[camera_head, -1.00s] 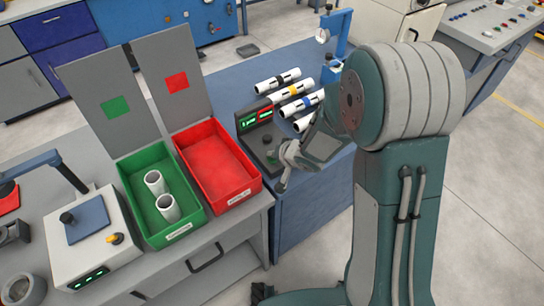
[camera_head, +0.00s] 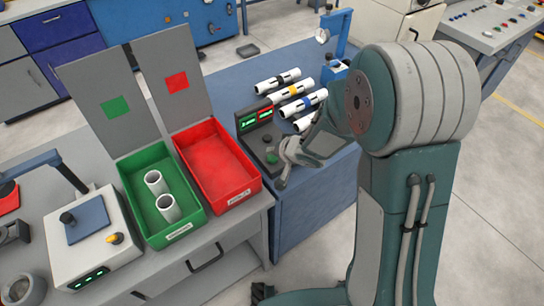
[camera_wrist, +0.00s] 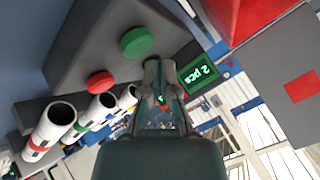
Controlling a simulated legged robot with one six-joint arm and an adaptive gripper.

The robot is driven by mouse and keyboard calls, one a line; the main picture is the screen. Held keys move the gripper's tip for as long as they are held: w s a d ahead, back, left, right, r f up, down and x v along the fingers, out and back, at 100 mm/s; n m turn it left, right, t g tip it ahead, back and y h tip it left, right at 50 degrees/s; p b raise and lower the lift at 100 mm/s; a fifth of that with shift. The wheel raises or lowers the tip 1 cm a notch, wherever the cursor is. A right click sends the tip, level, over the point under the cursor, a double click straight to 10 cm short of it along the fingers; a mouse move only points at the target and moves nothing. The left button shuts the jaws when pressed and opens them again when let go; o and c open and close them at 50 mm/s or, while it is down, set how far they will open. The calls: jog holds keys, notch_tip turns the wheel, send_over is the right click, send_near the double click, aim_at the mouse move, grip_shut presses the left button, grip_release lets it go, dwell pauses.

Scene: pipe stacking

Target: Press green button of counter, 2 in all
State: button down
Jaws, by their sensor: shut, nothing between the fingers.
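The counter (camera_head: 262,130) is a dark box with a lit display, standing on the blue bench. Its green button (camera_head: 271,158) shows just left of my gripper (camera_head: 282,180). In the wrist view the green button (camera_wrist: 137,42) and the red button (camera_wrist: 100,82) sit on the dark counter face (camera_wrist: 90,45). The small green screen (camera_wrist: 201,74) reads "2 pcs". My gripper (camera_wrist: 160,72) is shut and empty, with its fingertips close to the green button. They look apart from it in the wrist view.
Several banded white pipes (camera_head: 285,92) lie behind the counter. A red bin (camera_head: 217,165) and a green bin (camera_head: 150,192) holding two white pipes stand left. A blue-armed device (camera_head: 337,40) is at the back. A white box device (camera_head: 90,240) is far left.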

aim_at(273, 159)
jog(key=shift+r, duration=0.1)
jog(key=shift+r, duration=2.4)
jog(key=s+d+r+m+t+h, duration=0.1)
jog(key=s+d+r+h, duration=0.25)
jog(key=d+r, duration=0.35)
jog(key=s+d+r+t+h, duration=0.1)
jog(key=s+d+r+h, duration=0.1)
jog(key=d+r+h, duration=0.35)
jog(key=s+d+r+n+g+y, duration=0.1)
jog(key=s+r, duration=0.1)
jog(key=s, duration=0.7)
jog(key=s+r+n+g+y, duration=0.1)
jog(key=s+r+g+y, duration=0.1)
jog(key=s, duration=0.8)
jog(key=shift+s+d+r, duration=0.25)
jog(key=shift+d, duration=0.1)
